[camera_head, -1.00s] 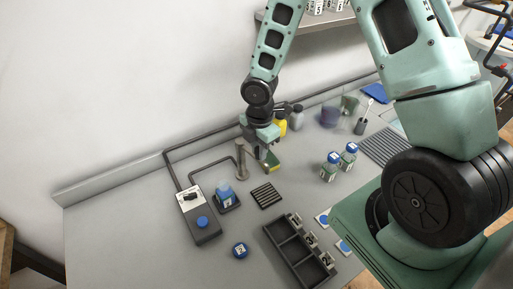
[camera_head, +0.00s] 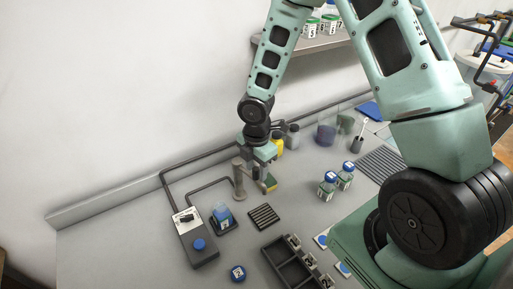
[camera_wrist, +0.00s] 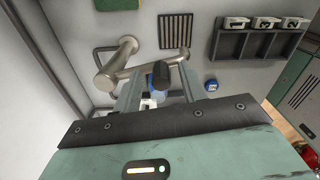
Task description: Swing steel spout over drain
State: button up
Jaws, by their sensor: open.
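The steel spout's upright post (camera_head: 239,180) stands on the bench toward the back, and it also shows in the wrist view (camera_wrist: 108,75). The spout (camera_wrist: 150,65) runs right from the post in the wrist view, not over the slotted black drain (camera_wrist: 176,31). The drain (camera_head: 264,217) lies in front of the post in the head view. My gripper (camera_head: 264,180) is beside the post.
A blue-topped bottle (camera_head: 221,212) stands left of the drain, near a switch box (camera_head: 195,238). A numbered compartment tray (camera_head: 290,266) lies in front. Two capped bottles (camera_head: 336,180) stand to the right.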

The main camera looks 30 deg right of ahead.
notch_tip(320, 180, up, 17)
jog(key=shift+f, duration=0.15)
dwell(0.6)
